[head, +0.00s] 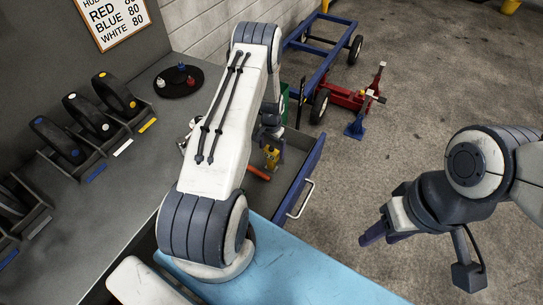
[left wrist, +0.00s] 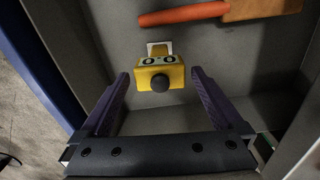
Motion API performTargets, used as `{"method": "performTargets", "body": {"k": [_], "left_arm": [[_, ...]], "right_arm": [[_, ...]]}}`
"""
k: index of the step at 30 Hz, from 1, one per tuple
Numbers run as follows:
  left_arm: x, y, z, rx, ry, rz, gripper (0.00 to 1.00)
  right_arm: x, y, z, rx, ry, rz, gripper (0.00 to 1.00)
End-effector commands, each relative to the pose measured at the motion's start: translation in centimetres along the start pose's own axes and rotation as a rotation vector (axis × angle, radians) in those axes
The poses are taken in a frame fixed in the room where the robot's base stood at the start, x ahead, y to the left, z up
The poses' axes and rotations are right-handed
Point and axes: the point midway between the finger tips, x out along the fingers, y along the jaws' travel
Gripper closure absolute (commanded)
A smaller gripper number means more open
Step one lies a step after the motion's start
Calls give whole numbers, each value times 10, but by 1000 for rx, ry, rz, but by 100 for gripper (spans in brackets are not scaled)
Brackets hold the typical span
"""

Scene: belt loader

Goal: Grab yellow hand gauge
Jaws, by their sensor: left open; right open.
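The yellow hand gauge (left wrist: 160,75) lies in an open drawer, between and just ahead of the tips of my left gripper (left wrist: 160,78). It has a dark round knob facing the camera and two small dials. In the head view the gauge (head: 271,157) shows partly beside my left gripper (head: 272,142), which is reaching down into the drawer and is mostly hidden by my arm. My left gripper is open, one finger to each side of the gauge. My right gripper (head: 376,236) is open and empty, above the floor at the right.
The drawer (head: 296,178) has a blue front and a metal handle. An orange-handled tool (left wrist: 185,14) lies in it beyond the gauge. A light blue surface (head: 300,265) is in front. Wheels in holders (head: 116,95) line the grey bench. A blue cart (head: 325,55) and red jack (head: 350,97) stand behind.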

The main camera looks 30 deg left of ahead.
Motion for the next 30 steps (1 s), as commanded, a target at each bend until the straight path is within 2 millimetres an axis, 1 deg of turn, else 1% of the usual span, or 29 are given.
{"method": "performTargets", "body": {"k": [1,4,11,12,14,15,17,18,19,26,30], "left_arm": [[5,0,0,0,-1,1,0],[13,0,0,0,0,0,0],[16,0,0,0,1,0,0],[16,0,0,0,1,0,4],[16,0,0,0,1,0,27],[15,0,0,0,0,0,42],[15,0,0,0,0,0,65],[15,0,0,0,0,0,80],[15,0,0,0,0,0,90],[14,0,0,0,1,0,90],[8,0,-1,0,2,-1,90]], "right_arm": [[-3,0,0,0,0,0,53],[-5,0,0,0,0,0,53],[-4,0,0,0,0,0,53],[-4,0,0,0,0,0,53],[-4,0,0,0,0,0,53],[-4,0,0,0,0,0,53],[-4,0,0,0,0,0,53],[-4,0,0,0,0,0,53],[-4,0,0,0,0,0,53],[-4,0,0,0,0,0,53],[-2,0,0,0,0,0,53]]}}
